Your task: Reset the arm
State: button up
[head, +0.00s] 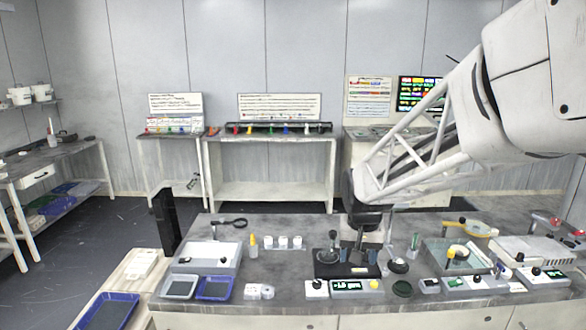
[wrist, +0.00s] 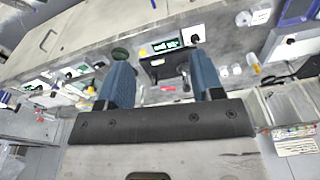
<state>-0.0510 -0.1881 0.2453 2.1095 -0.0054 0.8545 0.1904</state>
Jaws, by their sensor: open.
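My arm reaches in from the upper right of the head view. My gripper (head: 362,256) points down over the middle of the grey bench, by a black stand. In the wrist view my gripper (wrist: 160,82) shows two blue fingers spread wide apart with nothing between them. Beyond the fingers lie the black stand (wrist: 160,68) and a green-lit display unit (wrist: 166,46). In the head view the arm hides part of the back of the bench.
Open floor lies behind on the left.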

jog(key=s+d+r, duration=0.1)
jog(key=s, duration=1.2)
jog(key=s+d+r+n+t, duration=0.1)
jog(key=s+d+r, duration=0.1)
jog(key=s, duration=1.2)
jog(key=shift+s+r, duration=0.2)
jog(key=shift+w+d, duration=0.1)
jog(key=shift+w, duration=0.05)
dwell(0.5)
